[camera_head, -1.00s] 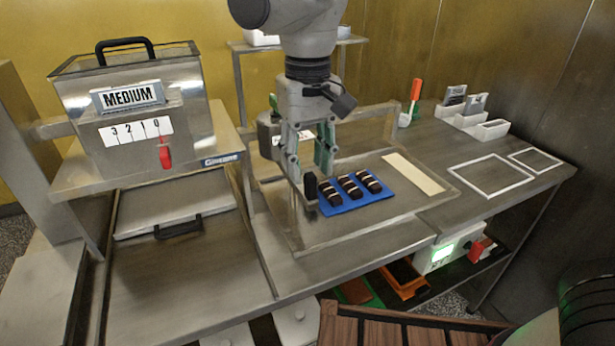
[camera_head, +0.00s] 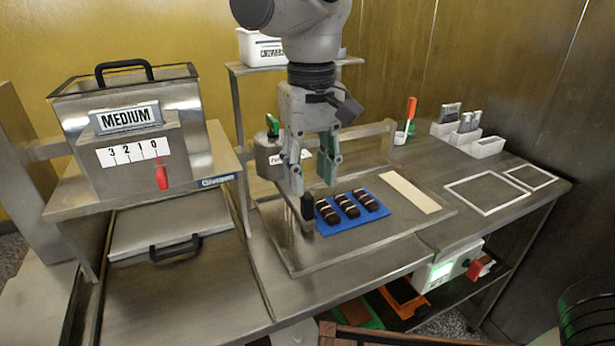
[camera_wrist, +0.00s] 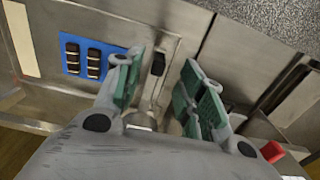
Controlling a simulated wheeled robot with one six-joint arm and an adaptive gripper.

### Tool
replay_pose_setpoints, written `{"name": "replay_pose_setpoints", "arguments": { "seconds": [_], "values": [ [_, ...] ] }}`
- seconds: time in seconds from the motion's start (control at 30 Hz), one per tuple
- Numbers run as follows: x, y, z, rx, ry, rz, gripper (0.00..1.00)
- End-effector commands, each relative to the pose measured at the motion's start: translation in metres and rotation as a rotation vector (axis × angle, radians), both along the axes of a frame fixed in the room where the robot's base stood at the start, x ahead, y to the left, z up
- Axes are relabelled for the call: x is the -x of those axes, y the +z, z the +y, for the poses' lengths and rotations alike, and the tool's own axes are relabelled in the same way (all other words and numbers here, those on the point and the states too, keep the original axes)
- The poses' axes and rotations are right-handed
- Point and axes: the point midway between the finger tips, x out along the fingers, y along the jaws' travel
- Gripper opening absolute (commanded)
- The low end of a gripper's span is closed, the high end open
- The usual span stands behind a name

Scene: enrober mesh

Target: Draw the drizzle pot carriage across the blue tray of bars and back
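The blue tray (camera_head: 376,213) lies flat on the steel bench and carries three dark bars (camera_head: 347,206) with pale bands across them. The tray also shows in the wrist view (camera_wrist: 84,42). The drizzle pot (camera_head: 268,158), grey with a green top, stands behind and left of the tray. A black upright knob (camera_head: 307,207) is at the tray's left edge. My gripper (camera_head: 313,184) is open and empty above and behind the knob. In the wrist view, the knob (camera_wrist: 158,64) shows in the gap between the spread fingers, beyond their tips.
The steel enrober box marked MEDIUM (camera_head: 128,117) stands at the left with a red lever. A pale strip (camera_head: 410,192) lies right of the tray. White frames (camera_head: 486,191) and small white bins (camera_head: 466,139) are farther right. A cup with an orange-handled tool (camera_head: 405,128) stands behind.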

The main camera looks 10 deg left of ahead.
Motion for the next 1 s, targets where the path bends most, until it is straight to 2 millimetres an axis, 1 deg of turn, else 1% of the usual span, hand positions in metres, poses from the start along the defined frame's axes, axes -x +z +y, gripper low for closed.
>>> {"name": "replay_pose_setpoints", "arguments": {
  "seconds": [0.13, 0.4, 0.5, 0.63, 0.87, 0.97, 1.0],
  "values": [
    [0.0, -0.014, 0.0, 0.001, 0.0, 0.001, 0.39],
    [0.0, -0.059, 0.0, 0.002, 0.0, 0.001, 0.39],
    [0.0, -0.07, 0.0, 0.0, 0.0, 0.0, 0.39],
    [0.0, -0.077, 0.0, -0.001, 0.0, -0.001, 0.39],
    [0.0, -0.077, 0.0, -0.001, 0.0, 0.0, 0.39],
    [0.0, -0.077, 0.0, -0.001, 0.0, 0.0, 0.23],
    [0.0, -0.077, 0.0, -0.001, 0.0, 0.0, 0.16]
  ]
}}
